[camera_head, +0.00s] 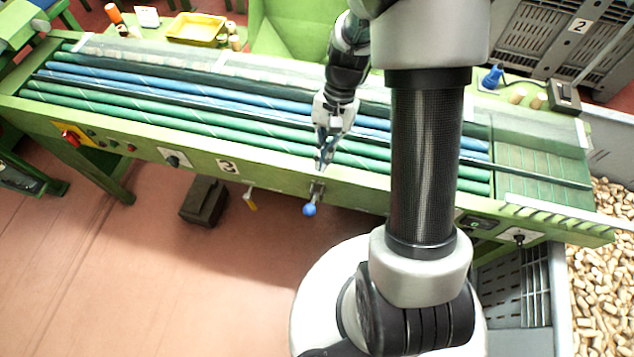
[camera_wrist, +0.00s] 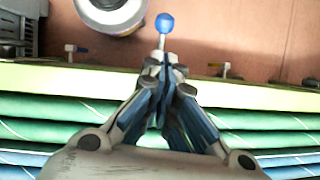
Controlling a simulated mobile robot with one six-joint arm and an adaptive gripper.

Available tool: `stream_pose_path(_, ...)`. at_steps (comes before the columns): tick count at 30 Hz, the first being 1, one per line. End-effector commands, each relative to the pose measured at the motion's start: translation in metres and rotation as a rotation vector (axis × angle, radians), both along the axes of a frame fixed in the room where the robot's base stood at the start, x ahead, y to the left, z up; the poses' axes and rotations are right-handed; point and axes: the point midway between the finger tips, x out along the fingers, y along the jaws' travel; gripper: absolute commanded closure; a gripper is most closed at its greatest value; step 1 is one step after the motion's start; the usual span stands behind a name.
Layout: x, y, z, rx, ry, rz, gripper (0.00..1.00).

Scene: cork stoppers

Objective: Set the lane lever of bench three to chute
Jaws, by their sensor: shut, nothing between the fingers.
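The green bench (camera_head: 130,139) with a "3" plate (camera_head: 228,166) runs across the head view. On its front rail is a small metal lever with a blue ball knob (camera_head: 310,209), pointing out and down over the floor. The knob also shows in the wrist view (camera_wrist: 164,22), on a thin stem above the bracket. My gripper (camera_head: 324,163) is shut and empty, just above the rail at the lever's bracket. In the wrist view its fingertips (camera_wrist: 165,76) overlap the bracket; I cannot tell whether they touch it. The lever's lane marking is not readable.
Green and blue rollers cover the bench top. A dark pedal box (camera_head: 203,202) is on the floor. Corks fill a bin (camera_head: 600,270) at right.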

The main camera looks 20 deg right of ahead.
Motion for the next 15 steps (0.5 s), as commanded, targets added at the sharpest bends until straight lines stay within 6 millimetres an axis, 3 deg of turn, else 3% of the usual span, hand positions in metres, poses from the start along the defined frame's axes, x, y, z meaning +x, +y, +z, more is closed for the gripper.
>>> stream_pose_path(5, -0.005, 0.005, -0.016, 0.000, 0.002, 0.002, 1.00)
stream_pose_path(15, -0.022, 0.023, -0.072, 0.001, 0.003, 0.002, 1.00)
